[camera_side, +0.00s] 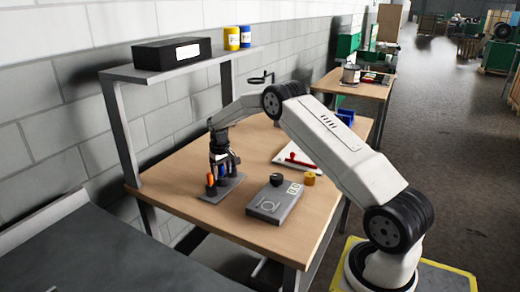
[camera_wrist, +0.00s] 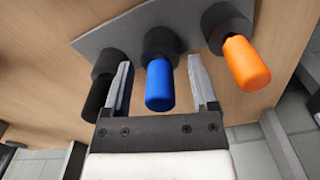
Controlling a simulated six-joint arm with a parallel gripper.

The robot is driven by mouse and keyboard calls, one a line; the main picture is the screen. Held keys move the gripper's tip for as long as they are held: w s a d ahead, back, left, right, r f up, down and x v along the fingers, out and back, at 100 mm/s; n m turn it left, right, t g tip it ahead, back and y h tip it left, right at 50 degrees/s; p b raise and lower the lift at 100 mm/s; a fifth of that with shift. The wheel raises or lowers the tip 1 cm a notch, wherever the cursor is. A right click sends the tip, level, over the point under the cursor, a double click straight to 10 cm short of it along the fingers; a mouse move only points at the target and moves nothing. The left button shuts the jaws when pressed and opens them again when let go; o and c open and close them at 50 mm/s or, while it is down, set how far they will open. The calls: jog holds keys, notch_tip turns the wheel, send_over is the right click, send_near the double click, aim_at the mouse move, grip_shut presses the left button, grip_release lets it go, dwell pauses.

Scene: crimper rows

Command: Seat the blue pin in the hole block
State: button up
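The blue pin (camera_wrist: 159,86) stands in the middle dark round holder (camera_wrist: 161,42) on a grey plate (camera_wrist: 130,30); a bit of blue also shows in the side view (camera_side: 222,169). My gripper (camera_wrist: 159,64) is open, with one finger on each side of the blue pin and a gap to it on both sides. In the side view my gripper (camera_side: 222,164) points down over the plate. I cannot tell for sure which thing is the hole block; a grey box (camera_side: 263,207) with a ring outline and a black round part on top sits to the right.
An orange pin (camera_wrist: 246,62) stands right of the blue one, close to my right finger. A black pin (camera_wrist: 98,96) is on the left, partly behind my left finger. A yellow-orange round part (camera_side: 309,179) and a white sheet with a red item (camera_side: 297,159) lie on the table.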

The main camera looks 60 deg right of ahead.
aim_at(220, 166)
jog(key=shift+r, duration=3.95)
jog(key=shift+a, duration=0.15)
jog(key=shift+a+r, duration=0.1)
jog(key=shift+a, duration=0.15)
jog(key=s+a+r+n+t, duration=0.1)
jog(key=s+a, duration=0.4)
jog(key=a, duration=0.2)
jog(key=s+a+r+n, duration=0.1)
jog(key=s+a, duration=0.3)
jog(key=a, duration=0.3)
jog(key=s+a, duration=0.5)
jog(key=s, duration=0.3)
jog(key=s+a+f+n+t, duration=0.1)
jog(key=s+a, duration=0.3)
jog(key=s, duration=0.5)
jog(key=shift+s+a+f+t, duration=0.25)
jog(key=shift+a+f+t, duration=0.05)
jog(key=shift+a, duration=0.05)
